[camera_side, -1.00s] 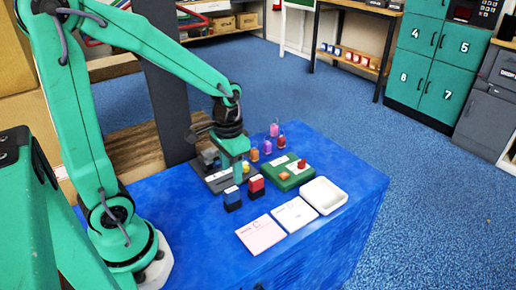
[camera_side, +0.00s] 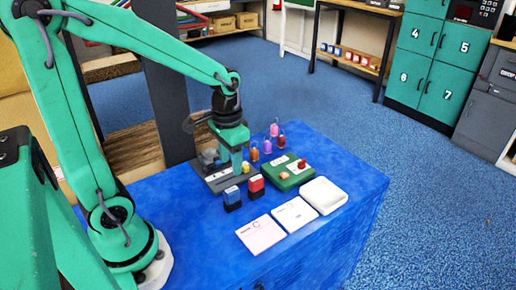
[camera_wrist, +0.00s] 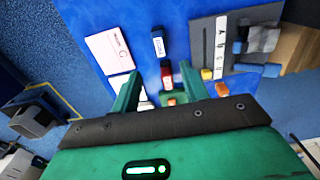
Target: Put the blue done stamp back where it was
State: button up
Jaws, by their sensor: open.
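The blue stamp (camera_side: 232,198) stands upright on the blue table, left of the red stamp (camera_side: 256,184) in the side view. In the wrist view the blue stamp (camera_wrist: 158,43) shows a white label on top, and the red stamp (camera_wrist: 167,76) is just below it. My gripper (camera_side: 237,166) is above the table, behind the two stamps, over the grey plate (camera_side: 217,182). In the wrist view my gripper (camera_wrist: 159,75) is open, its fingers apart, with nothing visibly held. A pink card (camera_side: 260,233) and a white card (camera_side: 294,213) lie in front.
A white tray (camera_side: 324,195) is right of the cards. A green board (camera_side: 285,174) holds small pieces, with several coloured bottles (camera_side: 267,146) behind it. The grey plate in the wrist view (camera_wrist: 208,50) carries a lettered strip and blocks. The table's front left is clear.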

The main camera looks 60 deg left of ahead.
jog(key=s+d+r+t, duration=0.3)
jog(key=s+r+t, duration=0.2)
jog(key=r, duration=0.5)
jog(key=shift+s+d+r+t, duration=0.15)
jog(key=shift+s+t, duration=0.15)
jog(key=shift+s, duration=0.45)
dwell(0.8)
